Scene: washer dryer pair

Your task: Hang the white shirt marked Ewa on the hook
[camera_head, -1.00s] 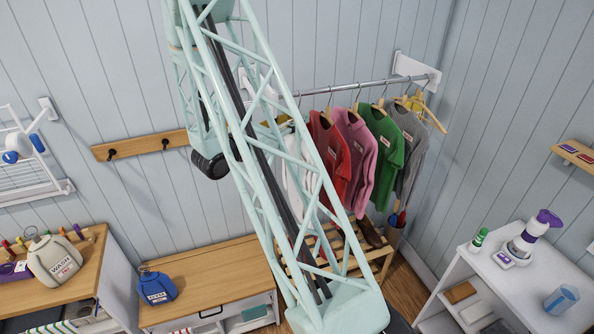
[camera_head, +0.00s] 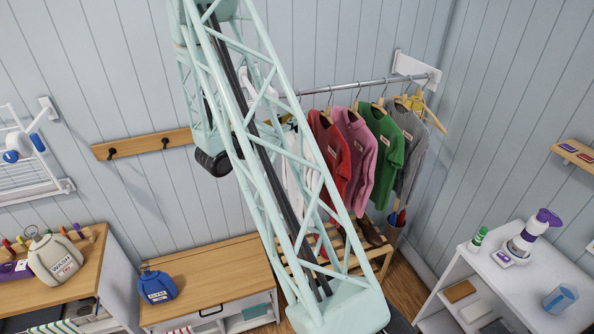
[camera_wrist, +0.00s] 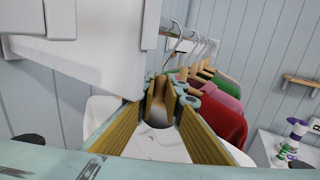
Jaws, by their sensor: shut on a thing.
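My gripper (camera_wrist: 163,88) is shut on a wooden hanger (camera_wrist: 158,103) at the near end of the clothes row, in the wrist view. The white shirt (camera_wrist: 160,146) hangs below the hanger, between and behind my fingers. No name on it can be read. In the head view the white shirt (camera_head: 293,172) shows only in part through my lattice arm, left of the red shirt, and my gripper is hidden. A wooden wall board (camera_head: 138,146) at the left carries two dark hooks, one at its left (camera_head: 112,153) and one at its right (camera_head: 165,143); both are bare.
Red (camera_head: 331,150), pink (camera_head: 357,145), green (camera_head: 383,140) and grey (camera_head: 408,150) shirts hang close together on the rail (camera_head: 350,86). The wall between board and rail is partly covered by my arm.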

